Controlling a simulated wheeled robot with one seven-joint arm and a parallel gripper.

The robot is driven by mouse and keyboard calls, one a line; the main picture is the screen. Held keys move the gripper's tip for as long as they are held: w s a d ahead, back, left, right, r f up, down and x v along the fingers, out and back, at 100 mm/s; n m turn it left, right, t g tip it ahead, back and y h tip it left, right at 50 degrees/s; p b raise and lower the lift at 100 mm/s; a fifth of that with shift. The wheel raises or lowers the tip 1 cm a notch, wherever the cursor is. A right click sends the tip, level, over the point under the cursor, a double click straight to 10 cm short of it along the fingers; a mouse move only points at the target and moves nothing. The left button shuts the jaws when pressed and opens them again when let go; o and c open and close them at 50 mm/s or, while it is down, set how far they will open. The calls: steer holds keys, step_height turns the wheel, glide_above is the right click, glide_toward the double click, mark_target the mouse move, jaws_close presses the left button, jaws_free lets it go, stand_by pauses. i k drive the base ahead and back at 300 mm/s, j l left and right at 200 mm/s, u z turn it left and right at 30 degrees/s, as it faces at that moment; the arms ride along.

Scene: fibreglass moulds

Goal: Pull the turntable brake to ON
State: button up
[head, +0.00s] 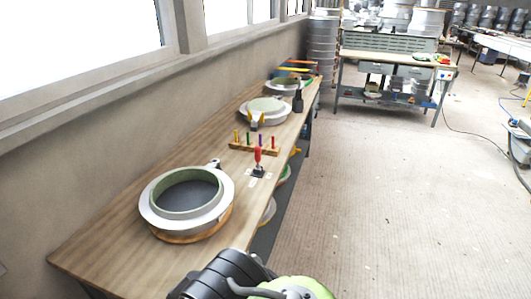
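A lever with a red handle (257,155) stands nearly upright on a small dark base on the wooden bench, near its right edge. Small white labels (253,182) lie around its base. I take it for the turntable brake; the label text is too small to read. A round grey-white mould with a green inner rim (152,212) sits on a wooden round turntable (190,238) in front of the lever. Parts of my own arm, black and green, show at the bottom edge, apart from the lever. My gripper's fingers are not in view.
A rack with several coloured-handled tools (255,149) stands just behind the lever. More round moulds (265,110) and a dark bottle (298,100) stand farther along the bench (110,250). A wall with windows bounds the left; the floor (400,210) to the right is mostly clear.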

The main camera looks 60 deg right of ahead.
mark_target(257, 148)
steer(key=z, duration=1.75)
steer(key=l+u, duration=0.2)
steer(key=l, duration=0.25)
steer(key=i+l+u, duration=0.25)
steer(key=l, duration=0.15)
steer(key=l+u, duration=0.25)
steer(key=l, duration=0.15)
steer(key=i+l+u, duration=0.2)
steer(key=l, duration=0.25)
steer(key=i+l+u, duration=0.1)
steer(key=i+u, duration=0.25)
steer(key=i+l+u, duration=0.15)
steer(key=i+u, duration=0.25)
